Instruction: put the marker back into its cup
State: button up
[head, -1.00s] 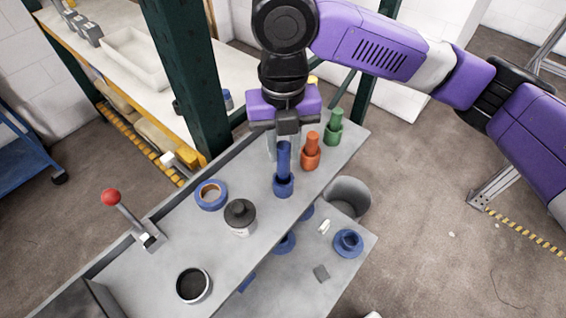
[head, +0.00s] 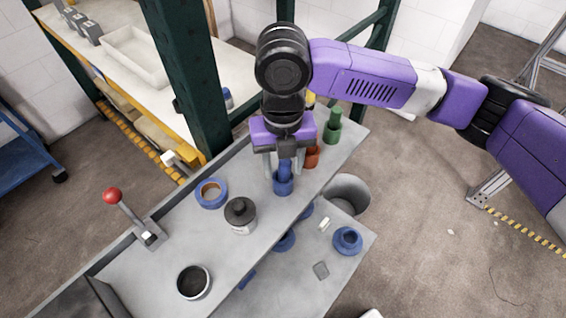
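The blue marker (head: 285,167) stands upright in the blue cup (head: 283,185) on the upper grey shelf, with only a short length showing above the rim. My gripper (head: 282,168) points down over it, one finger on each side. The fingers look spread, with a gap visible beside the marker on the left. The gripper's palm is just above the marker and may hide its top end.
A blue tape ring (head: 210,194), a dark-lidded jar (head: 240,214), a black-filled cup (head: 194,284) and a red-knobbed lever (head: 130,216) are to the left.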

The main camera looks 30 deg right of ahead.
notch_tip(320, 180, up, 12)
jog(key=b, duration=0.1)
jog(key=shift+b, duration=0.3)
dwell(0.3)
dwell(0.4)
